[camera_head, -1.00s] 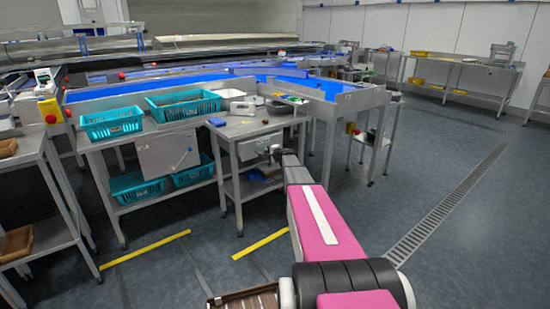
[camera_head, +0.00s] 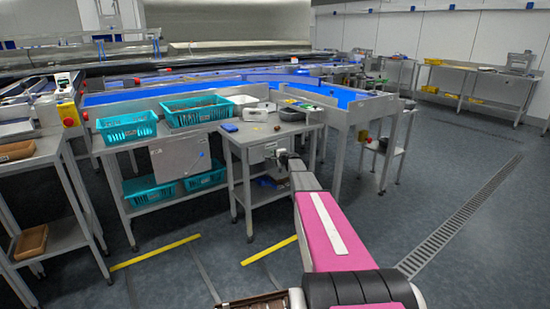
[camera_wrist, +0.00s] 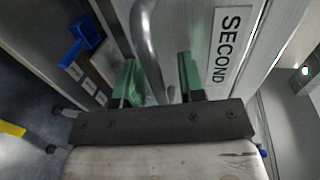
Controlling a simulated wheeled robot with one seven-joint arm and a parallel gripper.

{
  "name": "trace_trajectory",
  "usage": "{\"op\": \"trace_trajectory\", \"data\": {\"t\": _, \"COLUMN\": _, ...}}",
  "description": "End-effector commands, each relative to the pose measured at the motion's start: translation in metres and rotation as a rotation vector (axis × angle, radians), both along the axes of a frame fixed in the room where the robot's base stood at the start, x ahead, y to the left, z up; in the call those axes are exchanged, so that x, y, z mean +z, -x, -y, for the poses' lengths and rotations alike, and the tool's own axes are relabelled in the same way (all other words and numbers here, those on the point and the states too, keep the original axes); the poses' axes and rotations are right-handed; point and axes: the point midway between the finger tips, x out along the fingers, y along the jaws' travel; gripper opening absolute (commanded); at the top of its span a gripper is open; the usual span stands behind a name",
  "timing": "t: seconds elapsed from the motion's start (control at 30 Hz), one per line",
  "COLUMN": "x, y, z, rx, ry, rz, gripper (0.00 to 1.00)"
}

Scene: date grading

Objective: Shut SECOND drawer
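The drawer front labelled SECOND (camera_wrist: 205,15) fills the upper right of the wrist view. Its curved metal handle (camera_wrist: 146,45) stands out from the front. My gripper (camera_wrist: 160,82) has two green fingertips, spread apart, with the handle's bar between them in the picture. I cannot tell whether either finger touches it. In the head view, the drawer front (camera_head: 257,154) is under the top of the small steel table (camera_head: 268,137), partly hidden by my gripper (camera_head: 283,158). How far the drawer stands open is not clear.
A steel bench with teal crates (camera_head: 130,131) stands left of the table. A blue-belted conveyor (camera_head: 345,96) runs behind. The floor at right (camera_head: 440,180) is clear.

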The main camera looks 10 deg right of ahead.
Motion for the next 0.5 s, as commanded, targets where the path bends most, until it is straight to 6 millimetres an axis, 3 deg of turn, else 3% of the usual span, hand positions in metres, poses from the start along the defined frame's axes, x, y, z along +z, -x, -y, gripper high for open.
{"op": "trace_trajectory", "data": {"t": 0.27, "x": 0.001, "y": 0.006, "z": 0.002, "rx": -0.001, "ry": 0.000, "rz": 0.000, "gripper": 0.37}}
{"op": "trace_trajectory", "data": {"t": 0.5, "x": 0.007, "y": 0.032, "z": 0.010, "rx": -0.001, "ry": 0.000, "rz": 0.000, "gripper": 0.37}}
